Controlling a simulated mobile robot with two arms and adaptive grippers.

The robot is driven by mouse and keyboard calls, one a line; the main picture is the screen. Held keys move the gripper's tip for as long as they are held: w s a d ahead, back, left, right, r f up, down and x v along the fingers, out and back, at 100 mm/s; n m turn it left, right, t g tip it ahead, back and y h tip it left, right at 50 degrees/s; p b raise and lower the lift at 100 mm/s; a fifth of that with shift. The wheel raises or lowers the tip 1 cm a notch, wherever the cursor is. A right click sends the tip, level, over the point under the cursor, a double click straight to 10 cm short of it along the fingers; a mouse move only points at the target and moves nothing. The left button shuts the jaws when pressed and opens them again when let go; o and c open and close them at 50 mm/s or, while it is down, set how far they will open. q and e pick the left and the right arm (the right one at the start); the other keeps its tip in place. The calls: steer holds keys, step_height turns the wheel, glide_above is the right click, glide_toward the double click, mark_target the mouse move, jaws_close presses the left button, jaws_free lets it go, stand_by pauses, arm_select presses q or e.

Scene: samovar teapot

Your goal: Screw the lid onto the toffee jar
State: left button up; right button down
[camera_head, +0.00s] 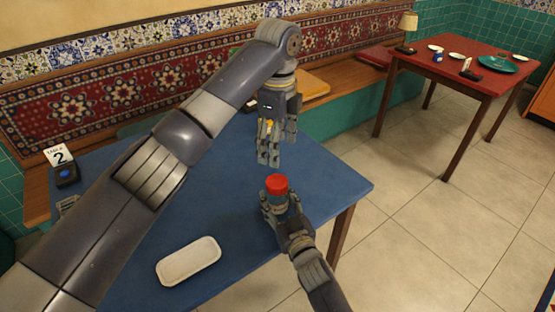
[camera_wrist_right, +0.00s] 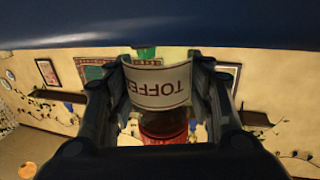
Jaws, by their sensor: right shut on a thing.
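The toffee jar (camera_head: 281,204) is upright in my right gripper (camera_head: 280,214), at the right edge of the blue table. My right gripper is shut around the jar's side. The red lid (camera_head: 277,184) sits on top of the jar; I cannot tell whether it is screwed tight. In the right wrist view the toffee jar's label (camera_wrist_right: 158,85) appears upside down between the fingers, with a reddish part of the jar below it. My left gripper (camera_head: 270,155) hangs just above the lid, pointing down, apart from it. Its fingers look parted and empty.
A white tray (camera_head: 188,262) lies on the blue table (camera_head: 230,215) near its front. A table number sign (camera_head: 58,155) stands at the far left. A wooden bench with patterned backrest runs behind. A red table (camera_head: 460,69) with dishes stands at the back right, with open floor between.

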arm_select(q)
steer(key=shift+r, duration=0.65)
arm_select(e)
steer(key=c, duration=0.7)
jaws_free()
steer(key=v, duration=1.2)
